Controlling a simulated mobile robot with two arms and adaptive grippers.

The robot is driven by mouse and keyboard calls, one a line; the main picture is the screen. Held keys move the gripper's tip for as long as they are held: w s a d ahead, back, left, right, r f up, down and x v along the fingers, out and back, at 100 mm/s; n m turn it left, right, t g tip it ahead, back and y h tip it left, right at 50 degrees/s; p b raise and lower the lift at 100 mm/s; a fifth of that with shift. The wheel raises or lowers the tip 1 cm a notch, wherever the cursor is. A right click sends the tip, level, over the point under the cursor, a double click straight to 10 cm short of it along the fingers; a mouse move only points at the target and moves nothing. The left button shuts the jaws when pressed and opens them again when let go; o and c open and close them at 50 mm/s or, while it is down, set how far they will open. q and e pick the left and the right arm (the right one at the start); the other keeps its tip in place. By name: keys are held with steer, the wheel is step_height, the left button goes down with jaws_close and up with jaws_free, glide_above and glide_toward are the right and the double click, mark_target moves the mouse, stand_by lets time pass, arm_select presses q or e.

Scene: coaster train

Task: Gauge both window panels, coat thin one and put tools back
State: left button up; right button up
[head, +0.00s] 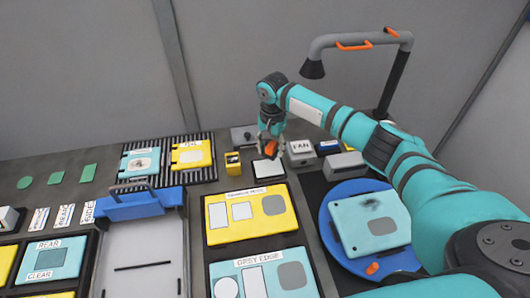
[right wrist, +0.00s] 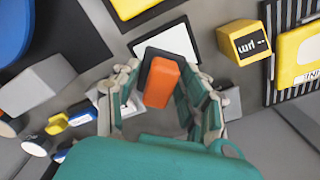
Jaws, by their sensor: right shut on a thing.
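My right gripper (head: 270,141) is shut on an orange and black tool (right wrist: 162,83), held upright above or on a white pad (head: 267,171); I cannot tell if they touch. The orange part also shows in the head view (head: 271,148). A yellow gauge with a dark display (head: 233,163) stands left of the gripper; it shows in the right wrist view (right wrist: 243,44). A teal panel with a grey window and a dark smudge (head: 352,232) lies on a blue round table (head: 333,255). A teal panel (head: 128,166) and a yellow panel (head: 203,146) lie on the striped rack.
A box labelled FAN (head: 300,153) stands right of the gripper. A lamp (head: 312,68) arches behind my arm.

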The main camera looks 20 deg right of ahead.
mark_target(268, 168)
steer(key=shift+w+a+f+m, duration=0.3)
steer(key=shift+w+a, duration=0.1)
steer(key=shift+w, duration=0.1)
steer(key=shift+d+f, duration=0.1)
steer(key=shift+f, duration=0.3)
steer(key=f+b, duration=0.2)
steer(key=b, duration=0.1)
steer(key=shift+d, duration=0.2)
step_height(268, 168, down, 3)
steer(key=b, duration=0.3)
steer(key=shift+a+r+b, duration=0.1)
steer(key=shift+a+b, duration=0.05)
steer(key=shift+b, duration=0.25)
steer(key=shift+f+b, duration=0.3)
steer(key=shift+b, duration=0.15)
arm_select(q)
step_height(268, 168, down, 7)
steer(key=shift+d+f, duration=0.15)
steer(key=shift+d, duration=0.05)
arm_select(e)
steer(key=shift+f, duration=0.5)
arm_select(q)
steer(key=shift+r+p, duration=0.5)
steer(key=shift+r, duration=0.05)
arm_select(e)
steer(key=shift+f, duration=0.1)
stand_by(0.9)
